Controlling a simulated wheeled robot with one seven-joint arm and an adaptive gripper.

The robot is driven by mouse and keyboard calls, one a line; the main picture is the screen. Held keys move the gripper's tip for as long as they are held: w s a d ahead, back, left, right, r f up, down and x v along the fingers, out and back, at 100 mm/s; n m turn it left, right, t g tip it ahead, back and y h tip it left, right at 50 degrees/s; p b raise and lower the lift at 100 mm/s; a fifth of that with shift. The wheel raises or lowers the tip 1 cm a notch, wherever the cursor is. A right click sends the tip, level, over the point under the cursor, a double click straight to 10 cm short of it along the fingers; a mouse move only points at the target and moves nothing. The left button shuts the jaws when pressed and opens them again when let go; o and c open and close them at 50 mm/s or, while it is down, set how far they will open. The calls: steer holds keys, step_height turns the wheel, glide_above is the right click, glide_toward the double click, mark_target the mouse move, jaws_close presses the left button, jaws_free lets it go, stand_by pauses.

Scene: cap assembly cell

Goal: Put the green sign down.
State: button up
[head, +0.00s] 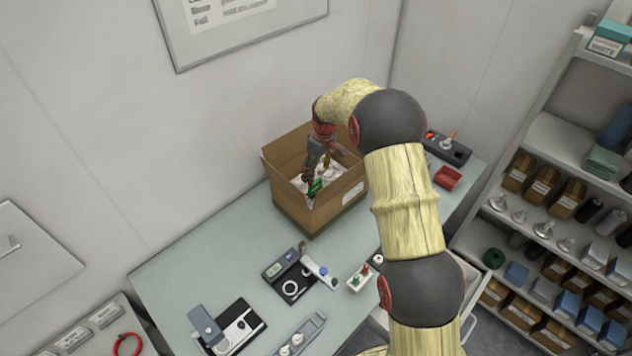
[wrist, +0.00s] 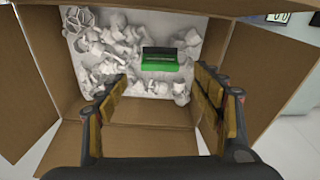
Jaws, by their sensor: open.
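The green sign (wrist: 160,62) lies inside a cardboard box on crumpled white paper, and a green part of it shows in the head view (head: 315,187). The open cardboard box (head: 293,211) stands on the bench by the wall; its flap and walls (wrist: 35,85) frame the wrist view. My gripper (wrist: 160,112) is open and empty, with its fingers reaching into the box, apart from the sign. In the head view my gripper (head: 318,165) is over the box opening and partly hides what is inside.
The pale green bench (head: 190,262) holds a black fixture with a ring (head: 288,284), a black and silver device (head: 237,325), a small white tray (head: 361,278) and a red bin (head: 447,178). Shelves with boxes (head: 545,190) stand at the right. The bench's left part is mostly clear.

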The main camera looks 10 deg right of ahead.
steer(key=s+d+r+m+t, duration=0.1)
steer(key=s+r+m, duration=0.1)
steer(key=s+r, duration=0.9)
steer(key=s+r+m+t, duration=0.1)
steer(key=s+r, duration=0.7)
steer(key=r, duration=0.6)
steer(key=s+r+m+t, duration=0.1)
steer(key=s+m, duration=0.1)
steer(key=s, duration=1.1)
steer(key=s+d+r+m+t, duration=0.1)
steer(key=s+m, duration=0.1)
steer(key=s, duration=1.1)
steer(key=shift+s+m+t+h, duration=0.3)
steer(key=shift+s+m+h, duration=0.05)
steer(key=shift+m+h, duration=0.05)
steer(key=shift+d, duration=0.1)
